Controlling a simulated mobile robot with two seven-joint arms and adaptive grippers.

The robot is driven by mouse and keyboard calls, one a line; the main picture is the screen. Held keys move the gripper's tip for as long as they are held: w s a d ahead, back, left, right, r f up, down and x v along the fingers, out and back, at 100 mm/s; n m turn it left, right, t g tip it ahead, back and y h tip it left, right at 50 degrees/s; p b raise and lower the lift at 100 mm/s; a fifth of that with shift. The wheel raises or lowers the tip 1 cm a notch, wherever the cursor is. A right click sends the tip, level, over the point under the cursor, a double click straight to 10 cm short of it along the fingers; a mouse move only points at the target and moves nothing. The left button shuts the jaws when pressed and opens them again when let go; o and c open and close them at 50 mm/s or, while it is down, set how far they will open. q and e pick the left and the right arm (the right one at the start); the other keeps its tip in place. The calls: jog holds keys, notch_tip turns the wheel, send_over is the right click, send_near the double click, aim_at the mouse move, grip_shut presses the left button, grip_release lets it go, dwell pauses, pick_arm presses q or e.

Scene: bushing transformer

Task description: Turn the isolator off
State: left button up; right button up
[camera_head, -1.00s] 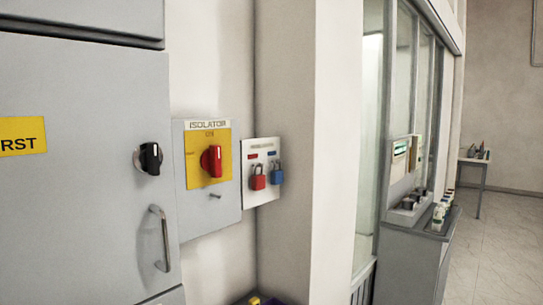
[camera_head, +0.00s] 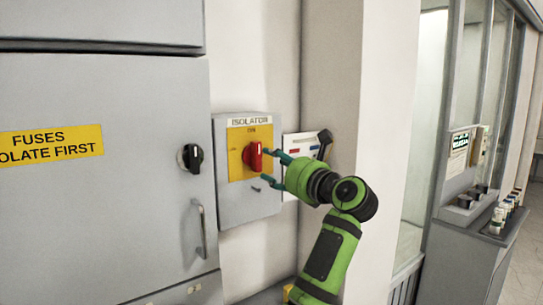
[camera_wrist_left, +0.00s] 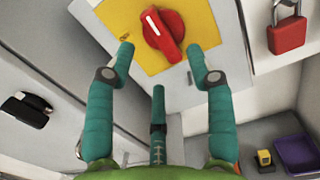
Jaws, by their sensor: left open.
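The isolator is a grey box (camera_head: 236,205) on the wall with a yellow plate (camera_head: 236,136) and a red rotary knob (camera_head: 254,157). The knob's handle stands upright, in line with the ON label above it. It also shows in the left wrist view (camera_wrist_left: 163,32), tilted in that picture. My left gripper (camera_head: 267,166) is open just right of the knob, its teal fingers pointing at it. In the left wrist view the gripper's fingertips (camera_wrist_left: 160,50) lie either side of the knob's lower end, with nothing held. I cannot tell whether they touch it. My right gripper is out of view.
A grey fuse cabinet (camera_head: 100,220) with a black knob (camera_head: 190,158) and a handle stands left of the isolator. A white lock board (camera_head: 294,142) is to the right, partly hidden by my gripper. A red padlock (camera_wrist_left: 287,32) hangs there. A wall corner (camera_head: 375,130) juts out beyond.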

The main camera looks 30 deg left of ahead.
aim_at(257, 155)
pick_arm(q)
jog(key=shift+n+h, duration=0.3)
jog(key=p+x, duration=0.2)
jog(key=x, duration=0.1)
jog(key=r+p+x, duration=0.1)
jog(key=p+x, duration=0.1)
jog(key=shift+a+r, duration=0.2)
jog(key=shift+a, duration=0.25)
jog(key=shift+w+a+f+p, duration=0.15)
jog(key=shift+w+a+p, duration=0.15)
jog(key=shift+a, duration=0.35)
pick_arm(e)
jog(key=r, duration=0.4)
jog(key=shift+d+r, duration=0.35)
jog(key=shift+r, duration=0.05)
pick_arm(q)
jog(key=shift+f, duration=0.1)
grip_shut()
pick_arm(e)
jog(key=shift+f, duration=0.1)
